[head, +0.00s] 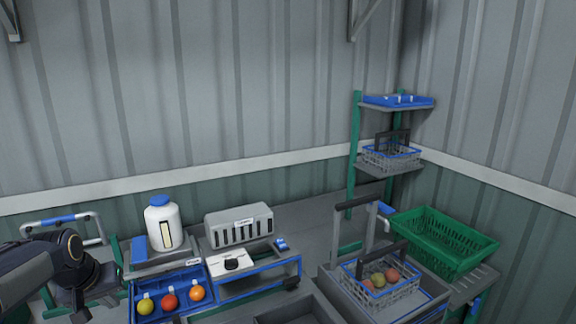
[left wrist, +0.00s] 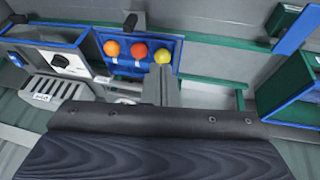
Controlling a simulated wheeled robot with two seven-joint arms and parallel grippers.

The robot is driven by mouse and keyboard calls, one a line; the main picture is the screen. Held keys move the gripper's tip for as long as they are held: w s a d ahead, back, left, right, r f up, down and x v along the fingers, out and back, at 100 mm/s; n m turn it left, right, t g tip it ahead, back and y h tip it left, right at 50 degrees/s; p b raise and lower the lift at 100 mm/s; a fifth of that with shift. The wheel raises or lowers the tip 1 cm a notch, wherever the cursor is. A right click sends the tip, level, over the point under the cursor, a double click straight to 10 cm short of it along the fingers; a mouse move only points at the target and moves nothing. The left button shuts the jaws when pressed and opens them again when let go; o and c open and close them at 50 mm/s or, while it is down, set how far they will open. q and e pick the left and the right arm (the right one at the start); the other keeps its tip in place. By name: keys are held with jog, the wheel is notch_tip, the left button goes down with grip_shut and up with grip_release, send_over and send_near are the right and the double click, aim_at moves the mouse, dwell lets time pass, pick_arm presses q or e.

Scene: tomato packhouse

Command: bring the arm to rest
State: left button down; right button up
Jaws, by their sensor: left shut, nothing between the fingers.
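My left arm comes in at the left edge of the head view, dark grey and black, bent at a round joint. My left gripper shows in the left wrist view (left wrist: 163,75) as grey fingers closed together, with nothing between them. In that view the fingertips overlap the blue tray with coloured balls, but I cannot tell whether they touch it. In the head view the arm's dark end is beside the bench, left of this blue tray (head: 172,274). My right gripper is not in view.
A white jug (head: 162,226) with a blue cap and a grey slotted box (head: 239,225) stand on the bench. A wire basket of tomatoes (head: 380,292) and a green crate (head: 440,243) are at the right. A shelf rack (head: 354,150) stands in the corner.

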pick_arm(q)
jog(key=s+d+f+m+h, duration=0.1)
jog(key=s+d+f+h, duration=0.1)
jog(key=s+d, duration=0.7)
jog(key=s+d+f+m+h+b, duration=0.1)
jog(key=s+d+f+m+h, duration=0.1)
jog(key=s+d, duration=0.8)
jog(key=s, duration=0.5)
jog(key=shift+d+f+m+t+b, duration=0.2)
jog(key=shift+m+t+b, duration=0.1)
jog(key=shift+t, duration=0.1)
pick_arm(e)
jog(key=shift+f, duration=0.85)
